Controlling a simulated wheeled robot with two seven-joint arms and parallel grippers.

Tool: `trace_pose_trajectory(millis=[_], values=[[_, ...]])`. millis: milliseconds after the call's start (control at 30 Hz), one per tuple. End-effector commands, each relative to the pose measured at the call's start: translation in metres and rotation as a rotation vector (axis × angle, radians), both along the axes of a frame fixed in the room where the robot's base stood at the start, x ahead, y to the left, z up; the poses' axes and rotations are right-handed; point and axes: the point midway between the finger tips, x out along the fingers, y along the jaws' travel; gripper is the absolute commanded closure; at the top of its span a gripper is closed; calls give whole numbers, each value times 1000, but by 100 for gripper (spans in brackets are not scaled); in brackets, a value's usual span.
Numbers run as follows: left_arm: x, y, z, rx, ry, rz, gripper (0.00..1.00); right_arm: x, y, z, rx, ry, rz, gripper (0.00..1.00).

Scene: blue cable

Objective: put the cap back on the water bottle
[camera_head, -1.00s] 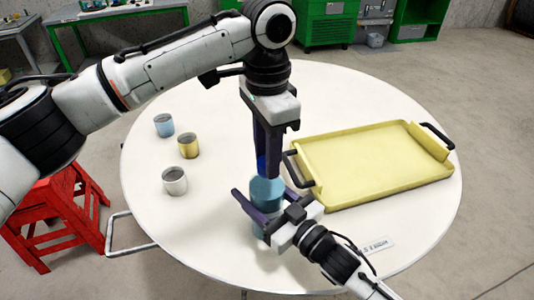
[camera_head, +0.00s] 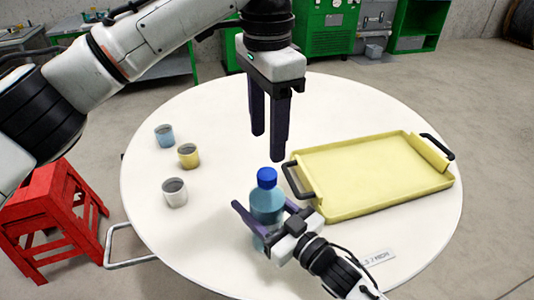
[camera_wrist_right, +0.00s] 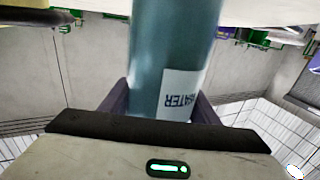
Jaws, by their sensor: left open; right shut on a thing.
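The water bottle (camera_head: 267,204) is translucent teal and stands upright near the front of the round white table. Its blue cap (camera_head: 267,177) sits on top of its neck. My right gripper (camera_head: 252,226) is shut around the bottle's body from the front right. In the right wrist view the bottle (camera_wrist_right: 172,55) fills the space between the fingers and shows a white "WATER" label (camera_wrist_right: 180,95). My left gripper (camera_head: 266,146) is open and empty, with its fingers pointing down above and behind the cap, apart from it.
A yellow tray (camera_head: 375,178) with black handles lies to the right of the bottle. A blue cup (camera_head: 165,136), a yellow cup (camera_head: 188,156) and a white cup (camera_head: 175,193) stand at the left.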

Motion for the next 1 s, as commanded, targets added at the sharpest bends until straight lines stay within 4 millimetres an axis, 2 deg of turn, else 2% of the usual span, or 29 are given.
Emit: trace_pose_trajectory(millis=[100,200,600,633,733,1000], values=[[0,0,21,0,-1,1,48,0,0,0,0,0,0,100],[0,0,31,0,-1,0,48,0,0,0,0,0,0,100],[0,0,38,1,0,0,48,0,0,0,0,0,0,100],[0,0,38,1,0,0,48,0,0,0,0,0,0,39],[0,0,38,1,0,0,48,0,0,0,0,0,0,23],[0,0,38,1,0,0,48,0,0,0,0,0,0,23]])
